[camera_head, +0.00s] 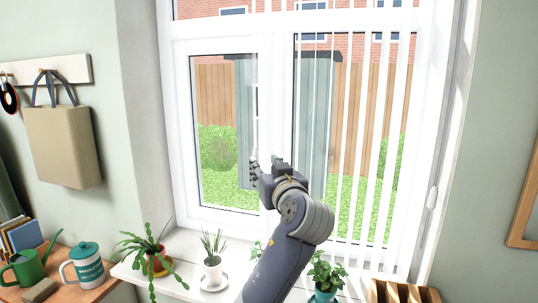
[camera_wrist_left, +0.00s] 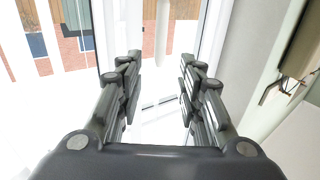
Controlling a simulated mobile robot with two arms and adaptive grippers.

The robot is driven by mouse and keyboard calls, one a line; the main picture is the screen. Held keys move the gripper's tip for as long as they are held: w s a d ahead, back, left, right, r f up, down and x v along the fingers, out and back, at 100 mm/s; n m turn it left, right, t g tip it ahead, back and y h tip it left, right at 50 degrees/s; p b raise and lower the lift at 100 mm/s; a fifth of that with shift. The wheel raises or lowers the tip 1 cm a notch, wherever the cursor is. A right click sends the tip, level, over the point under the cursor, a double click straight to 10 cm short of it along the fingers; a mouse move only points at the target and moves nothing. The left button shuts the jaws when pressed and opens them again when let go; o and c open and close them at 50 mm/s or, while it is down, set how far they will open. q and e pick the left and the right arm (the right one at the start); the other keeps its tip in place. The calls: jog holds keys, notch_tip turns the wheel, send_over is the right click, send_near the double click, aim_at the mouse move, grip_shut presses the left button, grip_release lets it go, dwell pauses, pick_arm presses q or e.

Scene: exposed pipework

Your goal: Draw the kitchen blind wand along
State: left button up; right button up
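The vertical blind's white slats (camera_head: 345,120) hang spread over the right part of the window. My left gripper (camera_head: 257,168) is raised in front of the window's middle frame, at the left edge of the slats. In the left wrist view its two fingers (camera_wrist_left: 160,75) are apart with a clear gap between them. A narrow white upright strip (camera_wrist_left: 163,30) shows beyond that gap; I cannot tell whether it is the wand, a slat or the frame. The wand is not clearly distinguishable in the head view. My right gripper is not in view.
Potted plants stand on the sill, including a white pot (camera_head: 213,270) and a teal pot (camera_head: 325,293) below my arm. A white cord fitting (camera_head: 432,197) is at the right reveal. A wooden crate (camera_head: 403,292) stands at lower right. A bag (camera_head: 62,145) hangs at left.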

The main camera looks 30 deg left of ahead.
aim_at(256, 156)
pick_arm(q)
jog(key=p+x, duration=0.4)
jog(key=x, duration=0.6)
jog(key=shift+s+r, duration=0.1)
jog(key=shift+w+a, duration=0.3)
jog(key=shift+w, duration=0.05)
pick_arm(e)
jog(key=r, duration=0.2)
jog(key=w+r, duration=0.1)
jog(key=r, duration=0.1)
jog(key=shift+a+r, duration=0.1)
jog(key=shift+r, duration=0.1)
pick_arm(q)
jog(key=shift+c, duration=0.3)
grip_shut()
